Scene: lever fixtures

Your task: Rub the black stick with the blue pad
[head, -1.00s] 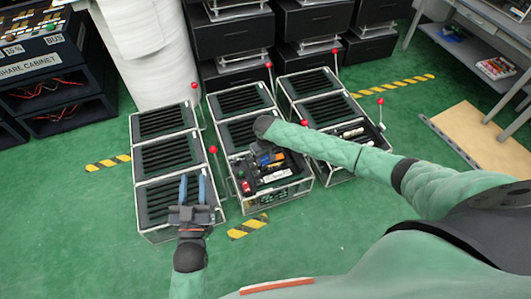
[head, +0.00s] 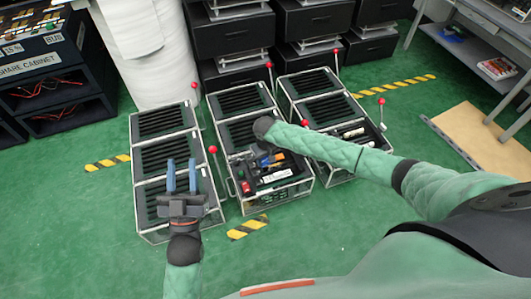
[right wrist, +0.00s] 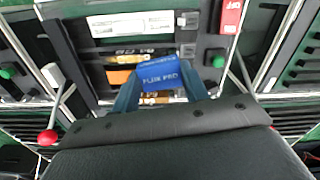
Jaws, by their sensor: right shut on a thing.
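The blue pad (right wrist: 162,76), lettered "FLUX PAD", sits between the fingers of my right gripper (right wrist: 160,84), which is shut on it. In the head view my right gripper is over the front compartment of the middle rack (head: 285,192), partly hidden by its own arm, and the pad shows only as a small blue patch. I cannot clearly pick out the black stick; small parts lie crowded under the pad. My left gripper (head: 181,168) is open and empty, above the front slotted panel of the left rack (head: 143,197).
The right rack (head: 341,172) stands beside the middle one. Red-knobbed levers (head: 213,150) rise beside the racks. A white label plate (right wrist: 117,25), a green button (right wrist: 218,61) and a red tag (right wrist: 231,15) lie around the pad. Green floor is free in front.

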